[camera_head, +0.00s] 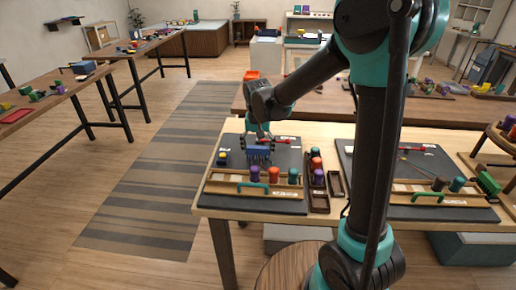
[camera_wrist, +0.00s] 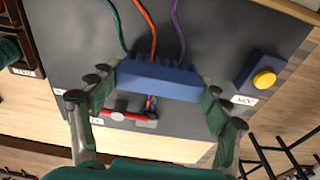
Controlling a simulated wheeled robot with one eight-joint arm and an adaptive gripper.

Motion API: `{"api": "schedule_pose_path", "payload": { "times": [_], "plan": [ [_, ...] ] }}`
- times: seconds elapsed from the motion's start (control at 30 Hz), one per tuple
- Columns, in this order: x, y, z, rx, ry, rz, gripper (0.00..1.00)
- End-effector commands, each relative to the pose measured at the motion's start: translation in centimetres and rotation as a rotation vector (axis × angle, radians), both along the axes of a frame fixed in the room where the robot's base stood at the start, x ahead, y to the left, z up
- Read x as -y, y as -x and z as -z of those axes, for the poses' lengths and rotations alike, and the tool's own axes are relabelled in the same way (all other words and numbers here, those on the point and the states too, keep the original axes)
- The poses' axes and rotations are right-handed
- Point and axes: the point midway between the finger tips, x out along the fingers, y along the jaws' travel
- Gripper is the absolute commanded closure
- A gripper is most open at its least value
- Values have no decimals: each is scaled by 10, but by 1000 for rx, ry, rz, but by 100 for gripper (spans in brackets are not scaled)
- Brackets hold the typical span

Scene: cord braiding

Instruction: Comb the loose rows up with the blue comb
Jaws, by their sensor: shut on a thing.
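The blue comb (camera_wrist: 160,82) is held between the two fingers of my gripper (camera_wrist: 158,92) in the wrist view, its teeth pointing toward the cords. Green (camera_wrist: 117,28), orange (camera_wrist: 147,25) and purple (camera_wrist: 176,28) cords run up to the teeth. A short braided piece (camera_wrist: 150,103) shows on the other side of the comb, by a red-handled clamp (camera_wrist: 125,115). In the head view my gripper (camera_head: 259,143) and the blue comb (camera_head: 258,154) are over the left dark board (camera_head: 225,187). Whether the cords lie between the teeth is hard to tell.
A blue block with a yellow button (camera_wrist: 264,79) is on the board to the right of the comb. In the head view, purple (camera_head: 293,176), orange (camera_head: 274,174) and green spools stand along the board's front. A tray (camera_head: 318,208) with spools is to their right.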

Motion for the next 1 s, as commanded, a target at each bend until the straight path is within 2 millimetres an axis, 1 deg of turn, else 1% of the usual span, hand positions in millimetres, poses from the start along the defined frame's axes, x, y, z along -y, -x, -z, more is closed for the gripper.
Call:
{"api": "schedule_pose_path", "payload": {
  "times": [0.43,1.0],
  "plan": [
    [0,-2,0,0,0,0,52],
    [1,-20,0,0,0,1,52]
  ]
}}
